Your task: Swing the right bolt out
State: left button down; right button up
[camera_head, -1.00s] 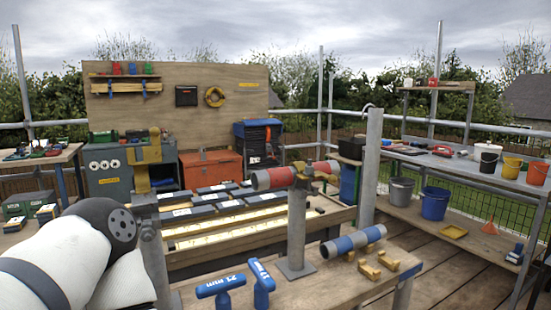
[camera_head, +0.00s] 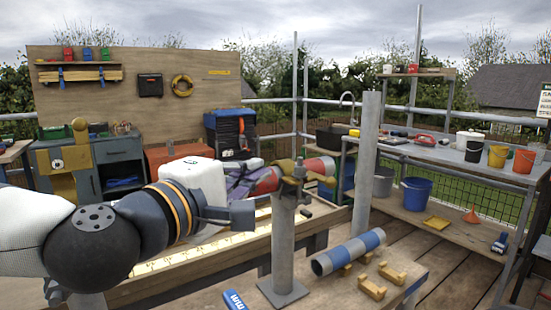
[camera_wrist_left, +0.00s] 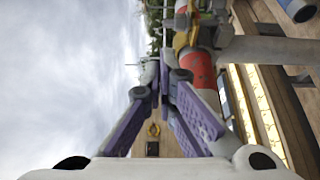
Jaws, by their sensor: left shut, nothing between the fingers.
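A pipe clamp with a brass-coloured top (camera_head: 289,168) sits on a grey post (camera_head: 283,235). It grips a red and white pipe (camera_head: 320,167). Small dark metal bolt parts (camera_head: 306,200) show on the clamp's right side; which way the right bolt lies is too small to tell. My left gripper (camera_head: 254,165) has a white body and purple fingers and is just left of the clamp, near the pipe's red left end. Its fingers are shut and empty. In the left wrist view the fingertips (camera_wrist_left: 164,72) are beside the red pipe (camera_wrist_left: 201,68), with the clamp (camera_wrist_left: 184,28) beyond. My right gripper is out of view.
A blue and grey pipe (camera_head: 348,252) and wooden blocks (camera_head: 391,272) lie on the bench in front. A tall grey post (camera_head: 366,165) stands right of the clamp. A blue tool handle (camera_head: 235,300) is at the bottom edge. Buckets and shelving stand at the right.

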aim_at(284, 178)
pick_arm(q)
jog(key=x, duration=1)
jog(key=shift+f+b, duration=0.1)
jog(key=shift+b, duration=0.2)
jog(key=shift+d, duration=0.15)
